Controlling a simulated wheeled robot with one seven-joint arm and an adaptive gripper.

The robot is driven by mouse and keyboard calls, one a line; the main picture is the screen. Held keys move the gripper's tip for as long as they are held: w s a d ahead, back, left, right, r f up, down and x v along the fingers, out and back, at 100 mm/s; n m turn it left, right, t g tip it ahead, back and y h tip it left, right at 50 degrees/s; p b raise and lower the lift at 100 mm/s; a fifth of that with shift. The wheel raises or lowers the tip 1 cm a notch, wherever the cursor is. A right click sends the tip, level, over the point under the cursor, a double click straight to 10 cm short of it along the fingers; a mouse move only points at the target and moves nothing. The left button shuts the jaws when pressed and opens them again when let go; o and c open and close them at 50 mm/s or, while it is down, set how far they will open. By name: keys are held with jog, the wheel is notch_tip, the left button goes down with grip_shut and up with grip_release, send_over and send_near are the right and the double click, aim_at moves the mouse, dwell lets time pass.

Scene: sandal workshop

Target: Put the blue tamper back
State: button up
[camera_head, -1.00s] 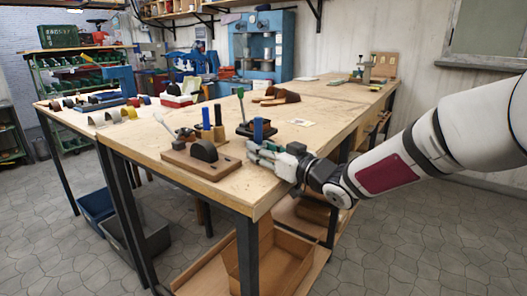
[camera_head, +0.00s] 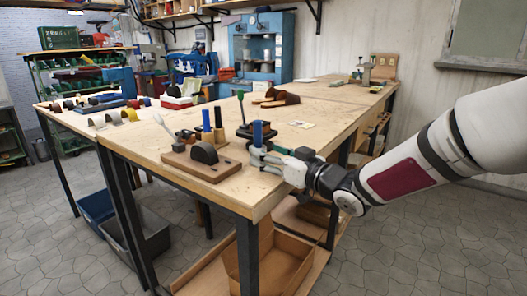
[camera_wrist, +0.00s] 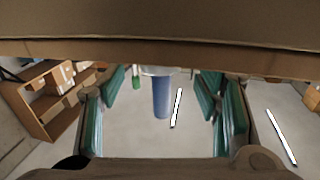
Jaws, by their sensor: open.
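In the wrist view a blue cylinder (camera_wrist: 161,97) shows upright between my fingers, with a gap on both sides. My gripper (camera_head: 262,156) is open, low over the bench corner, with its fingers around the tamper's position. The tamper's foot is hidden by the fingers in the head view.
A wooden block with a black dome (camera_head: 205,153) lies left of my gripper. A green-tipped tool (camera_head: 240,97) rises behind, by a dark tray. Brown sandal pieces (camera_head: 277,97) and a paper card (camera_head: 302,124) lie farther back. The bench right of the card is clear.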

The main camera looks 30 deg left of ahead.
jog(key=p+v, duration=0.1)
jog(key=v, duration=0.8)
jog(key=shift+s+d, duration=0.15)
jog(key=shift+d, duration=0.15)
jog(key=w+d+m+t+h, duration=0.2)
jog(key=d+m+t+h, duration=0.4)
jog(key=d+h, duration=1.3)
jog(key=s+d+m+g, duration=0.25)
jog(key=s+d, duration=0.35)
jog(key=d, duration=0.4)
jog(key=s+d+m+g, duration=0.25)
jog(key=s+d, duration=0.35)
jog(key=d, duration=0.4)
jog(key=s+d+f+m+g+y, duration=0.1)
jog(key=s+g, duration=0.1)
jog(key=s, duration=1)
jog(key=s+d+f+m+g, duration=0.1)
jog(key=s+m+g, duration=0.1)
jog(key=s, duration=1)
jog(key=shift+d+f+g+y, duration=0.2)
jog(key=shift+f+g+y, duration=0.2)
jog(key=shift+g, duration=0.4)
